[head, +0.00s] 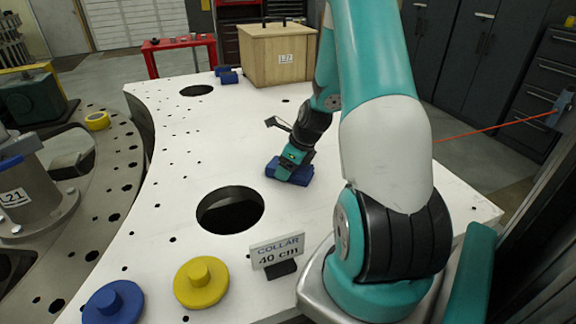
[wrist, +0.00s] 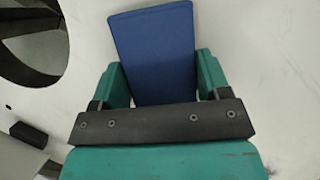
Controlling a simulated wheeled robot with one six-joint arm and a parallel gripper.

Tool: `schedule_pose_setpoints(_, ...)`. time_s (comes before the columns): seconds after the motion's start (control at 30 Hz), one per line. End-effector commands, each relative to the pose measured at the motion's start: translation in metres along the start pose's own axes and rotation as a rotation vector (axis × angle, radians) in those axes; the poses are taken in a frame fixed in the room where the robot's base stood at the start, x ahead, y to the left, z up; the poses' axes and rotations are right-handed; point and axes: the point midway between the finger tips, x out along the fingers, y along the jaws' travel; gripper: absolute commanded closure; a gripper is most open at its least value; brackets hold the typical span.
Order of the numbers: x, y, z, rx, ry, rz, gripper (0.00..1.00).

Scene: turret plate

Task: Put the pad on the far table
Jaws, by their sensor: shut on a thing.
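The pad is a flat blue block (head: 303,174) low over the middle of the white plate (head: 235,155). My gripper (head: 289,165) is shut on it. In the wrist view the blue pad (wrist: 155,45) sits between the two teal fingers of my gripper (wrist: 163,78), slightly tilted, its far end sticking out past them. I cannot tell whether the pad touches the plate. A small red table (head: 180,42) with several small items on it stands on the floor beyond the plate's far edge.
A large hole (head: 230,210) opens left of my gripper. A wooden crate (head: 277,55) and small blue blocks (head: 229,76) stand at the plate's far end. A yellow knob (head: 201,282), a blue knob (head: 114,302) and a collar sign (head: 277,252) are near.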

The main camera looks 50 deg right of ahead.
Motion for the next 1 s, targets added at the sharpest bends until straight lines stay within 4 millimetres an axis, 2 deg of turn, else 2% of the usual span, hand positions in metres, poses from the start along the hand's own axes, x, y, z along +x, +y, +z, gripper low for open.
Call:
schedule_pose_setpoints(0.17, 0.002, 0.0, -0.001, 0.0, 0.0, 0.001, 0.53)
schedule_pose_setpoints(0.2, 0.002, 0.0, -0.001, 0.0, 0.0, 0.0, 0.26)
schedule_pose_setpoints(0.3, 0.002, 0.0, -0.001, 0.0, 0.0, 0.001, 0.05)
schedule_pose_setpoints(0.67, -0.005, 0.0, 0.001, 0.0, 0.0, -0.001, 0.05)
schedule_pose_setpoints(0.77, -0.019, -0.001, 0.001, 0.0, -0.001, -0.003, 0.05)
schedule_pose_setpoints(1.0, -0.072, -0.001, 0.0, 0.0, -0.002, -0.005, 0.05)
